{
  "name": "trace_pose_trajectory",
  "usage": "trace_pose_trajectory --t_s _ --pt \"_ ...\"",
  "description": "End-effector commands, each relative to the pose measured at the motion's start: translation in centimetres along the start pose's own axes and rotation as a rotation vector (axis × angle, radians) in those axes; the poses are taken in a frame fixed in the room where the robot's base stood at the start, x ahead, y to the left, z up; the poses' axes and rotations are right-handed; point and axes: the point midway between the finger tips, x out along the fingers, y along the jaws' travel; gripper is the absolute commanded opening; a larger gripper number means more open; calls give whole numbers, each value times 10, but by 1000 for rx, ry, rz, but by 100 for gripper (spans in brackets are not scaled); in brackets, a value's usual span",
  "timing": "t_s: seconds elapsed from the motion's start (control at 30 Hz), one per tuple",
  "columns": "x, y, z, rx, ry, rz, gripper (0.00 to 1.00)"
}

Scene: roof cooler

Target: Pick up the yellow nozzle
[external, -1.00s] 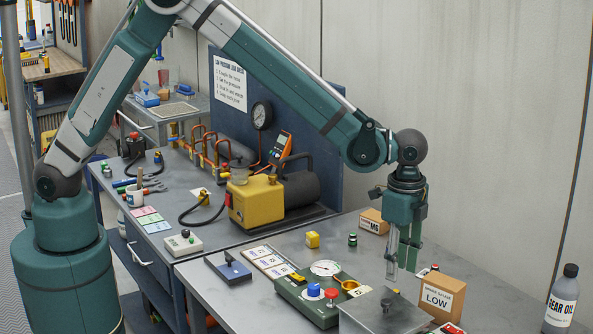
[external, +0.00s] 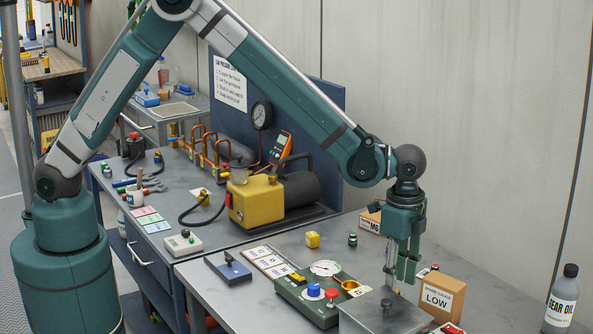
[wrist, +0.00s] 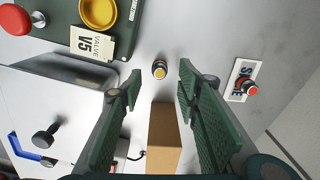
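The yellow nozzle appears to be the small dark fitting with a yellow-gold top (wrist: 160,69) in the wrist view. It stands on the grey bench, centred between my finger lines and a little ahead of the tips. My gripper (wrist: 158,82) is open and empty, pointing down with its two green fingers well apart. In the external view my gripper (external: 399,281) hangs low over the bench, beside the cardboard box. I cannot make out the nozzle in that view; the gripper or nearby things seem to hide it.
A cardboard box (external: 440,298) marked LOW stands close to the gripper; a box top (wrist: 165,138) lies between the fingers in the wrist view. A red-topped fitting (wrist: 249,88) is on a label at right. The green valve panel (external: 320,295) and metal box (external: 365,309) are left.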

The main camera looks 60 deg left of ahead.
Motion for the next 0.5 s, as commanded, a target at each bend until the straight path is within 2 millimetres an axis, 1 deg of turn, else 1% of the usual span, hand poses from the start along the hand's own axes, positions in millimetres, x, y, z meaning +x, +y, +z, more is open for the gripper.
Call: trace_pose_trajectory --t_s 0.2,0.3,0.5 --pt "25 0 0 0 0 0 33" --pt "34 0 0 0 0 0 33" --pt "42 1 0 0 0 0 33"
